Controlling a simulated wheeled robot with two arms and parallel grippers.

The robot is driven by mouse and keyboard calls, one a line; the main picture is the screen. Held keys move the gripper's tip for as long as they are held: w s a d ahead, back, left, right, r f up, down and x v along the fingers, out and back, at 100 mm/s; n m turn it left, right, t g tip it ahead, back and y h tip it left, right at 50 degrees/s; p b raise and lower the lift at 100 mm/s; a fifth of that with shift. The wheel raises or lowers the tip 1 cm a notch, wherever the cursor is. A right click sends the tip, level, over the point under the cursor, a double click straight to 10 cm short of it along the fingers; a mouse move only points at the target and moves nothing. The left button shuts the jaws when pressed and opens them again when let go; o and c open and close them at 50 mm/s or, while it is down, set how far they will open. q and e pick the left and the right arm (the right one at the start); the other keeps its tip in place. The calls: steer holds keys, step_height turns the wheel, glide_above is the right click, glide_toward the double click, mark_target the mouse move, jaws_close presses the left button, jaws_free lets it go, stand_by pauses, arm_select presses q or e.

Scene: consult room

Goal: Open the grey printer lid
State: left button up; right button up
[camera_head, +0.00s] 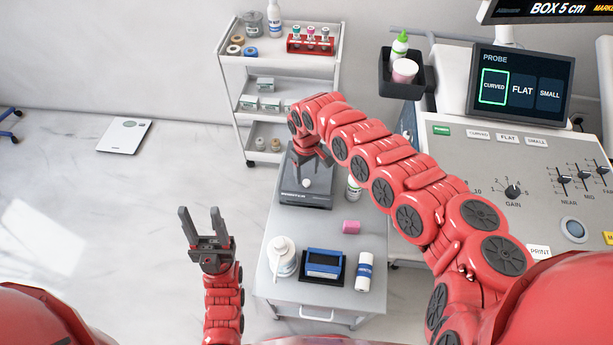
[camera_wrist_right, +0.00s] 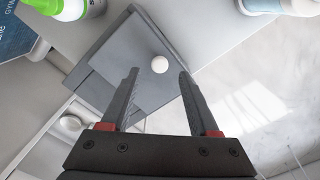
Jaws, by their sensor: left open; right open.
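The grey printer (camera_head: 305,199) sits at the far end of the small grey cart top. A round white knob (camera_head: 306,183) shows on its lid; in the right wrist view the knob (camera_wrist_right: 160,64) lies between the fingertips, near their far ends. My right gripper (camera_head: 312,163) is open, reaching down over the printer; in the right wrist view its fingers (camera_wrist_right: 158,74) stand on either side of the knob. I cannot tell whether they touch it. The lid (camera_wrist_right: 125,60) looks shut. My left gripper (camera_head: 199,212) is open and empty, left of the cart, pointing away from me.
The cart top (camera_head: 275,295) also holds a white jar (camera_head: 283,257), a blue box on a black tray (camera_head: 323,263), a white bottle (camera_head: 365,272), a pink roll (camera_head: 351,227) and a green-labelled bottle (camera_head: 354,188) close beside the printer. A shelf trolley (camera_head: 235,80) stands behind; an ultrasound console (camera_head: 480,180) stands right.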

mark_target(307, 181)
steer(key=shift+f, duration=1.8)
jaws_close()
